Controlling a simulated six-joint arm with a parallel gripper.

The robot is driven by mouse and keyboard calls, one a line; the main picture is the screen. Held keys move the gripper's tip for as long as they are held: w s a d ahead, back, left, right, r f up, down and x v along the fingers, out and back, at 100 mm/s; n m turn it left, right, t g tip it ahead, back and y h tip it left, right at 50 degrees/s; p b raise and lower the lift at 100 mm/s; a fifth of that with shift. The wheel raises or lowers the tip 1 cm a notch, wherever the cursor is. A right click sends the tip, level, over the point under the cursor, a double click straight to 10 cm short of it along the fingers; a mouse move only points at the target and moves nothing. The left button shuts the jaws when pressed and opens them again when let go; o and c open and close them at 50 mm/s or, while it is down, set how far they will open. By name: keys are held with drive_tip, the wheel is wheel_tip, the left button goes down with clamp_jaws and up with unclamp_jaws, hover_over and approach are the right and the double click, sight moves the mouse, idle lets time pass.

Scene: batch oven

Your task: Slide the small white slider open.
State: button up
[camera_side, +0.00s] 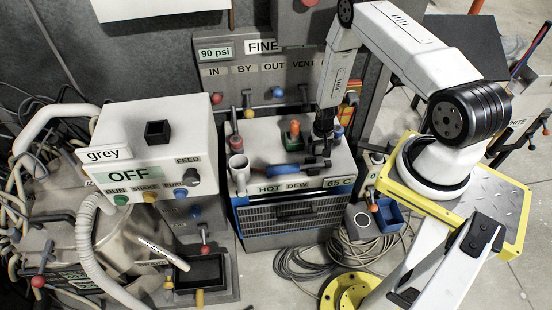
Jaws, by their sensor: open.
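I cannot say for certain which part is the small white slider. A thin white bar (163,253) lies at a slant beside a small black tray at the lower left, and a white upright piece (238,170) stands on the left of the bench unit's top. My gripper (316,162) points down over the right part of that top, well to the right of both. It is open, but its fingers are small and dark here. Whether they touch anything is unclear.
The bench unit (300,214) marked HOT has a blue-handled tool (272,170) on top, close to my gripper. A grey box (150,130) marked OFF stands left. Loose cables (310,262) lie on the floor. Valve panels stand behind.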

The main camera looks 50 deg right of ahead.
clamp_jaws()
drive_tip(key=shift+w+d, duration=0.1)
idle(0.3)
drive_tip(key=shift+w+d, duration=1.9)
drive_tip(key=shift+c, duration=1.6)
unclamp_jaws()
drive_tip(key=o, duration=0.3)
